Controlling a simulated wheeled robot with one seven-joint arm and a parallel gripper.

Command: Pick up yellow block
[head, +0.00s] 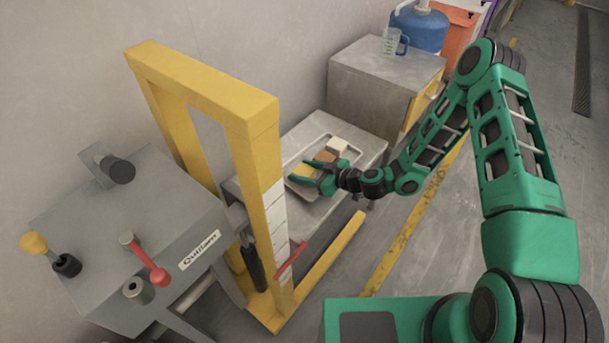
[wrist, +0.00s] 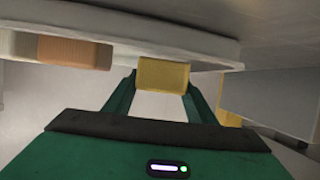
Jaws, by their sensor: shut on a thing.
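The yellow block (wrist: 163,75) is between the two green fingers of my gripper (wrist: 160,92) in the wrist view. The fingers are shut on its sides. In the head view my gripper (head: 315,173) is over the grey tray (head: 315,134), with the yellow block (head: 303,171) at its fingers. I cannot tell whether the block touches the tray. An orange-brown block (head: 326,157) and a white block (head: 338,145) are beside it on the tray. They also show at the upper left of the wrist view.
A yellow frame (head: 262,150) stands left of the tray. Farther left is a grey machine (head: 150,235) with knobs and levers. A grey cabinet (head: 375,85) behind the tray bears a clear measuring cup (head: 391,42) and a blue water jug (head: 420,28). Floor on the right is open.

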